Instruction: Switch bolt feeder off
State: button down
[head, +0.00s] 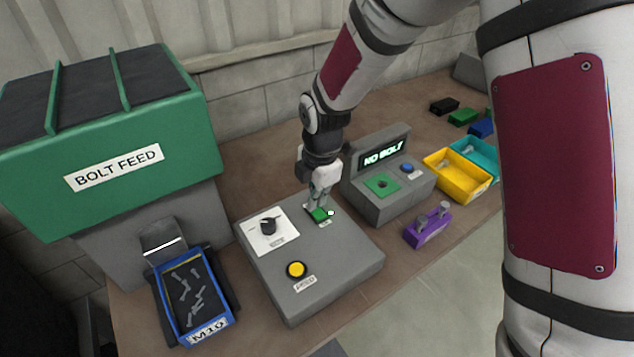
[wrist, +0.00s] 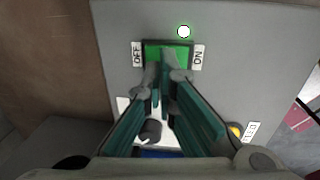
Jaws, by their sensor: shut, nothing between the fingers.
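The bolt feeder (head: 120,170) is a green-topped grey machine labelled BOLT FEED at the left in the head view. Its grey control box (head: 330,264) stands to its right. A green rocker switch (head: 318,215) is at the box's back edge; in the wrist view the switch (wrist: 168,50) lies between OFF on the left and ON on the right. Beside it a small lamp (wrist: 184,31) glows white-green. My gripper (head: 318,202) is shut and empty, pointing down at the switch. Its fingertips (wrist: 166,72) cover part of it; I cannot tell whether they touch it.
The box also has a dark selector knob (head: 268,225) and a yellow FEED button (head: 296,269). A blue M10 tray (head: 208,322) holds several bolts. A grey unit (head: 395,205) reads NO BOLT. A purple block (head: 428,229) and a yellow bin (head: 465,188) stand to the right.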

jog(key=shift+w+f, duration=0.1)
jog(key=shift+f, duration=0.65)
jog(key=shift+w+a+f+b, duration=0.1)
jog(key=shift+a+f+b, duration=0.05)
jog(key=shift+f+b, duration=0.2)
jog(key=shift+s+d+p, duration=0.4)
jog(key=shift+s+d, duration=0.15)
jog(key=shift+s, duration=0.25)
